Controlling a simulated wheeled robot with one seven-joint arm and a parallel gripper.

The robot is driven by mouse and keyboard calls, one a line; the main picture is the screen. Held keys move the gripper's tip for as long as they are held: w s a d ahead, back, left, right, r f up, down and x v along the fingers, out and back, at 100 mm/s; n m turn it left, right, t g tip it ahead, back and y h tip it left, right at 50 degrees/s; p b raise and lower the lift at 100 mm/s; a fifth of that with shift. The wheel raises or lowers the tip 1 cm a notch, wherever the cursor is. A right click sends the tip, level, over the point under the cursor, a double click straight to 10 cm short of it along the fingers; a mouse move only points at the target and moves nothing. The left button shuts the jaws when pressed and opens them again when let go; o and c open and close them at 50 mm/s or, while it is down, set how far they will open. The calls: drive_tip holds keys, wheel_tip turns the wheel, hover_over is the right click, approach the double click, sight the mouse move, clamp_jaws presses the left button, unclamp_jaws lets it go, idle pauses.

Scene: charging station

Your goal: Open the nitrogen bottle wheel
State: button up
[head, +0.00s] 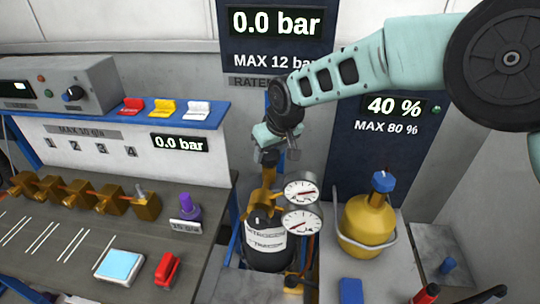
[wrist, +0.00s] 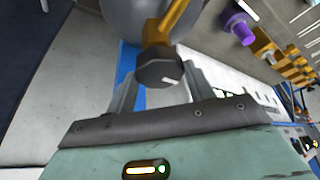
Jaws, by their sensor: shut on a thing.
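The nitrogen bottle (head: 266,250) appears to be the dark cylinder with a white label in the lower middle of the head view. A brass valve (head: 266,184) and two round gauges (head: 301,192) sit on top of it. Its dark wheel (head: 269,157) is at the top of the brass part, partly hidden by my gripper (head: 280,152). In the wrist view, the dark wheel (wrist: 160,68) lies between the two grey fingers of my gripper (wrist: 163,82), on the end of the brass stem. The gripper is shut on the wheel.
A display (head: 276,23) above reads 0.0 bar, MAX 12 bar. Another (head: 394,107) reads 40 %. A yellow bottle (head: 367,222) with a blue knob stands to the right. The bench (head: 60,245) at left holds brass valves (head: 85,196) and a purple knob (head: 189,209).

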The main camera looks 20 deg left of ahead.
drive_tip(key=shift+n, duration=0.6)
drive_tip(key=o, duration=1)
drive_tip(key=shift+r, duration=0.15)
drive_tip(key=b+v, duration=0.2)
drive_tip(key=v, duration=0.3)
drive_tip(key=b+v, duration=0.2)
drive_tip(key=v, duration=0.4)
drive_tip(key=b+v, duration=0.1)
drive_tip(key=v, duration=0.5)
drive_tip(key=shift+w+d+r+b, duration=0.1)
drive_tip(key=shift+w+d+b, duration=0.2)
drive_tip(key=shift+b, duration=0.1)
